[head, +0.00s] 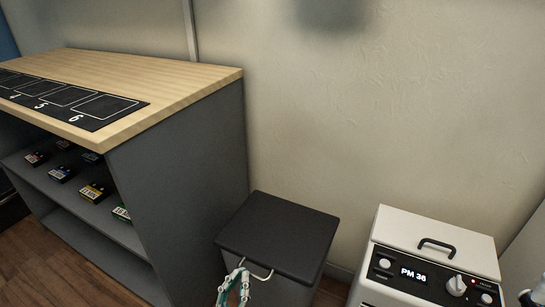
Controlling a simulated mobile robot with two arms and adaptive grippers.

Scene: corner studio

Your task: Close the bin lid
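The bin (312,280) is a grey box standing on the floor by the wall, right of the shelf unit. Its dark square lid (280,232) lies flat across the top, and no opening shows from this angle. My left gripper (242,274), white and teal, is at the lid's front edge, low in the head view. A thin pale curved piece shows beside it at that edge. I cannot tell whether the gripper touches the lid or how far its fingers are apart. My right gripper cannot be made out.
A grey shelf unit with a wooden top (180,78) stands at left, with a numbered black mat (128,111) on it and small labelled boxes (93,190) on its shelf. A white machine (405,225) with a display and knob stands right of the bin.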

